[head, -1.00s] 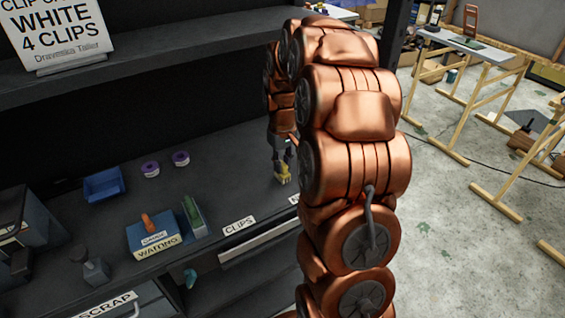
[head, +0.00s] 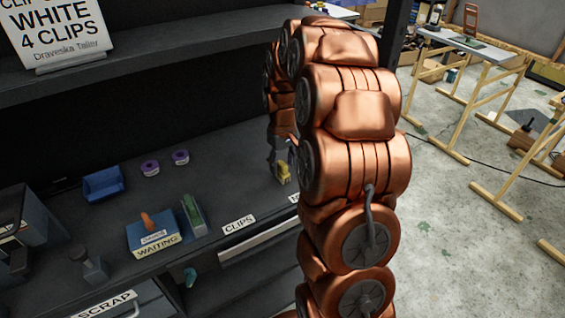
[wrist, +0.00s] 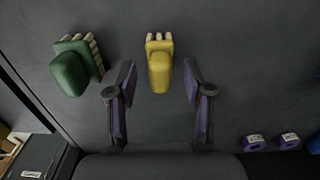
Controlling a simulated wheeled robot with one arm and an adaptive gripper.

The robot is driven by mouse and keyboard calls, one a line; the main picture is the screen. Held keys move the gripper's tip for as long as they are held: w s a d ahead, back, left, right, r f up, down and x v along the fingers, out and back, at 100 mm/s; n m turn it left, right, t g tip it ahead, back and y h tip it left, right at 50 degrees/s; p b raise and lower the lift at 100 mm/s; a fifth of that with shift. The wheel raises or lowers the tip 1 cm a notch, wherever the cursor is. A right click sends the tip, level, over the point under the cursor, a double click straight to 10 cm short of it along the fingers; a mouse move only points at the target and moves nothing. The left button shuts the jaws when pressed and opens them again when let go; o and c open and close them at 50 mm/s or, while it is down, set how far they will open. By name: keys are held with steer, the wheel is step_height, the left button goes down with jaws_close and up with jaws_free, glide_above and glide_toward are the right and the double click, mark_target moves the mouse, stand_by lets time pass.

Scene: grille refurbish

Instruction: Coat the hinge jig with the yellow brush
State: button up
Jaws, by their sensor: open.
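The yellow brush (wrist: 159,72) lies on the dark bench top, with pale bristles at its far end, in the wrist view. My gripper (wrist: 159,66) is open, with one finger on each side of the brush and a gap on both sides. In the head view the yellow brush (head: 284,173) shows beside my gripper (head: 280,160), partly hidden by my arm. A dark green brush (wrist: 72,72) lies to the left, outside the fingers. I cannot tell which thing in view is the hinge jig.
Two purple rolls (head: 150,168) and a blue tray (head: 103,184) lie on the bench. A WAITING box (head: 153,238) and a green block (head: 194,214) stand near its front. An upper shelf (head: 150,70) runs above. A light table (head: 480,50) stands far right.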

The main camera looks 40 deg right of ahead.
mark_target(282, 163)
steer(key=shift+r, duration=0.1)
step_height(282, 163, up, 10)
steer(key=s+a+r, duration=0.3)
steer(key=s+a, duration=0.4)
steer(key=a, duration=0.3)
steer(key=s+a+f, duration=0.1)
steer(key=s+a, duration=0.2)
steer(key=s, duration=0.4)
steer(key=s+a+f+g, duration=0.1)
steer(key=s+a, duration=0.3)
steer(key=s, duration=0.4)
steer(key=s+a+f, duration=0.3)
steer(key=s+a, duration=0.1)
steer(key=s, duration=0.4)
steer(key=shift+s+g, duration=0.2)
steer(key=shift+g, duration=0.2)
steer(key=shift+d+f, duration=0.1)
